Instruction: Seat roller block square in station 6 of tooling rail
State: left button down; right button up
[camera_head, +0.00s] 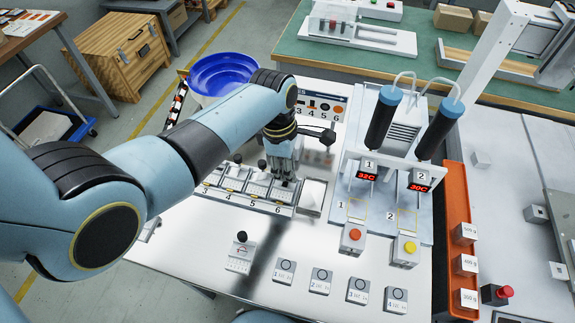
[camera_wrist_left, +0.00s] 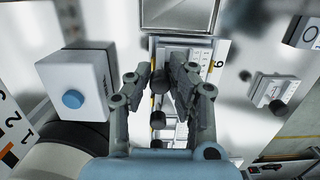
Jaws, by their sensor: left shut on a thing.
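The tooling rail (camera_head: 248,203) lies on the white bench, its front strip numbered, with 3 to 6 readable. Blocks with black knobs stand along it. My left gripper (camera_head: 284,174) points down over the station 6 end and is shut on a roller block (camera_head: 282,192). The fingers and arm cover much of this block, so I cannot tell whether it sits fully down or square. In the left wrist view the gripper (camera_wrist_left: 162,78) has a black knob between its fingers, and the rail's "6" label (camera_wrist_left: 218,65) shows beside it. My right gripper is not in view.
Another knobbed block (camera_head: 240,256) stands loose in front of the rail. Several numbered blocks (camera_head: 320,281) line the front. A blue bowl (camera_head: 222,72) is behind my arm. A metal-topped box (camera_head: 312,196) adjoins the rail's right end.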

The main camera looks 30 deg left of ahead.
pick_arm(q)
jog(key=shift+f, duration=0.2)
jog(key=c, duration=1.1)
grip_release()
jog(key=r, duration=0.4)
jog(key=a+r, duration=0.1)
jog(key=r, duration=0.7)
jog(key=shift+s+a, duration=0.15)
jog(key=shift+a, duration=0.05)
jog(key=shift+f, duration=0.1)
